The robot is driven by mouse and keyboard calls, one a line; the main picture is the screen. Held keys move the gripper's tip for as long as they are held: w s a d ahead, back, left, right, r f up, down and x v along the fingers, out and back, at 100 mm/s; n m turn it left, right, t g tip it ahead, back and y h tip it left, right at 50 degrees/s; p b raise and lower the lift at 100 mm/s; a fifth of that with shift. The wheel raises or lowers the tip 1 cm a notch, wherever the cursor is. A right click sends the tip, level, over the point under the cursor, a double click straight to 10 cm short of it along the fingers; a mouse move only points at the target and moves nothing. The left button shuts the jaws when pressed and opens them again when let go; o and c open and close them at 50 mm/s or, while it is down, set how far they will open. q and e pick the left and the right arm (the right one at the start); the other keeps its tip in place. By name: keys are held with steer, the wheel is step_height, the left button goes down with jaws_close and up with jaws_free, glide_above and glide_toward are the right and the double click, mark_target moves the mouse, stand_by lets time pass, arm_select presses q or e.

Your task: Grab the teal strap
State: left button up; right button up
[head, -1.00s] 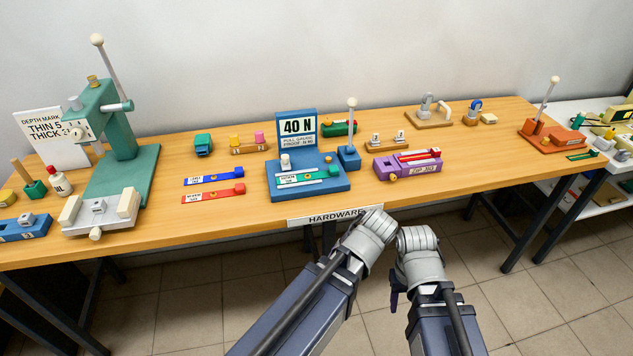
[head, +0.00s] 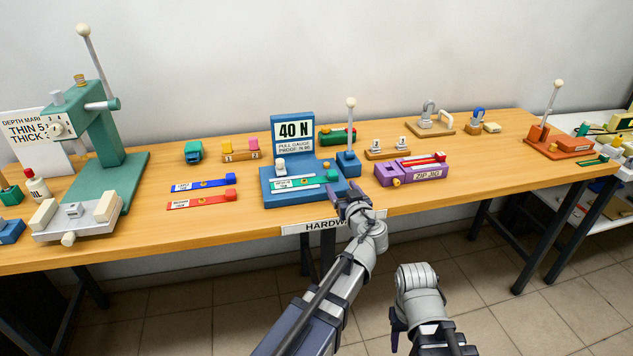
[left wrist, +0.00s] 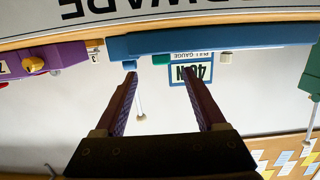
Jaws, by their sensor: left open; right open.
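The teal strap (head: 318,180) with a white label lies across the blue pull-gauge base (head: 290,198) under the 40 N sign, at mid-table in the head view. My left gripper (head: 350,194) is open and empty at the table's front edge, just in front of the base's right part and apart from the strap.
Blue (head: 203,184) and red (head: 202,200) straps lie left of the base. A purple zip jig (head: 412,172) is close on its right, and a white-knobbed lever (head: 350,130) stands at its back right. A green press (head: 100,150) stands far left. A HARDWARE plate (head: 312,226) hangs at the front edge.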

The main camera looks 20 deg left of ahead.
mark_target(334, 177)
arm_select(q)
steer(key=shift+b+x, duration=0.5)
steer(key=shift+x, duration=2.9)
steer(key=shift+s, duration=0.15)
jaws_close()
